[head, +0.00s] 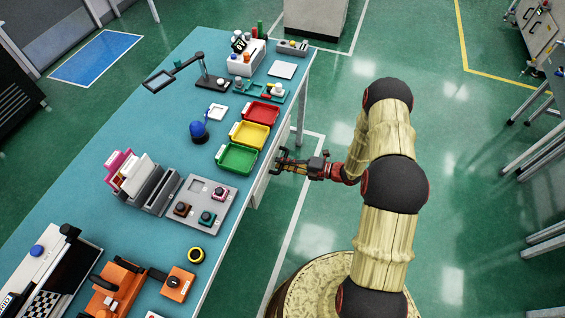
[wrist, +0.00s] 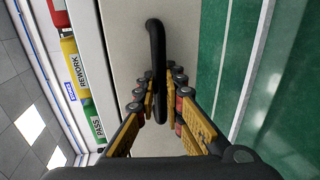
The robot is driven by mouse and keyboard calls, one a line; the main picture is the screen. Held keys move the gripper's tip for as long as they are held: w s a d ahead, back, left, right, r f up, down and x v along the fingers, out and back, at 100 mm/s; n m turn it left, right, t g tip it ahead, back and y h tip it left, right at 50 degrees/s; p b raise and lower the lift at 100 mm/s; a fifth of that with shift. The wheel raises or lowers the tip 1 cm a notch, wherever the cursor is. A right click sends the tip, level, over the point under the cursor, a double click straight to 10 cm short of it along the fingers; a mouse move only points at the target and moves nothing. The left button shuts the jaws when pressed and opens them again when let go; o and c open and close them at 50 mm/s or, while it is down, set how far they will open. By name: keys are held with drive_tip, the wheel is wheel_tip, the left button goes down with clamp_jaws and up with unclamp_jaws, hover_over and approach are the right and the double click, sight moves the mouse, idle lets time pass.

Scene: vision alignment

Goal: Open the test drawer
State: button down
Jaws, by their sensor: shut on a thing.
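The test drawer's light front (wrist: 185,28) fills the middle of the wrist view, and its black bar handle (wrist: 155,42) stands out from it. My gripper (wrist: 163,92) has its two fingers on either side of the handle, shut on it. In the head view my gripper (head: 288,161) is at the right side of the blue-topped bench, and the pale drawer front (head: 262,182) shows just left of it, under the bench edge. The handle is too small to tell in the head view. I cannot tell if the drawer stands out from the bench.
On the bench (head: 215,255) above the drawer are a green tray (head: 238,158), a yellow tray (head: 249,134) and a red tray (head: 262,112). A grey panel with knobs (head: 205,203) lies nearer.

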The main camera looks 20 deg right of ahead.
drive_tip(key=f+p+v, duration=0.1)
drive_tip(key=f+v, duration=0.1)
drive_tip(key=v, duration=0.9)
drive_tip(key=f+p+v, duration=0.1)
drive_tip(key=f+v, duration=0.1)
drive_tip(key=v, duration=0.9)
drive_tip(key=shift+s+d+f+p, duration=0.35)
drive_tip(key=shift+s+d, duration=0.1)
drive_tip(key=shift+d, duration=0.15)
drive_tip(key=c, duration=2.2)
unclamp_jaws()
drive_tip(key=shift+o, duration=0.2)
drive_tip(key=v, duration=1.2)
